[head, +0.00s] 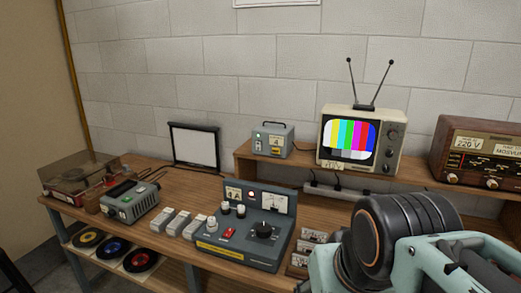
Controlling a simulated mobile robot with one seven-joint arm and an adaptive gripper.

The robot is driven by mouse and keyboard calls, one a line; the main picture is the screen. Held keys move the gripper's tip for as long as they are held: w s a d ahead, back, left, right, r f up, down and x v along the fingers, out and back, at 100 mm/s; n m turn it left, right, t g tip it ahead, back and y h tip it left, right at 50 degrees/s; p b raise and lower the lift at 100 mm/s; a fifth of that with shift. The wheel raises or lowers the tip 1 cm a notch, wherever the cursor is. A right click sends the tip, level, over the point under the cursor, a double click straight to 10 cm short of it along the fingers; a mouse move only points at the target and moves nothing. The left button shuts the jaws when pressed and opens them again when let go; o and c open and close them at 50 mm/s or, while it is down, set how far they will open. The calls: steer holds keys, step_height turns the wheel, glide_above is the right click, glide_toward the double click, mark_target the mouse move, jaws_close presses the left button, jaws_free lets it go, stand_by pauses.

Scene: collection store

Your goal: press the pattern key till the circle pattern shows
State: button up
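The small television (358,140) stands on the raised shelf at the back, with two antenna rods on top. Its screen shows vertical colour bars, not a circle. A small grey box (272,140) with a handle stands left of it on the same shelf. The box has a green lamp, a pale patch and a yellowish label on its front. These are too small to tell whether one is the pattern key. My arm fills the lower right corner. The fingertips of my gripper cannot be made out.
A blue-grey console (242,236) with meters, a red switch and knobs stands on the bench. Left of it are pale blocks (176,222), a grey device (131,202) and a record player (80,174). A wooden radio (478,152) is at the right. A power strip (330,190) lies below the shelf.

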jaws_close()
stand_by(1.4)
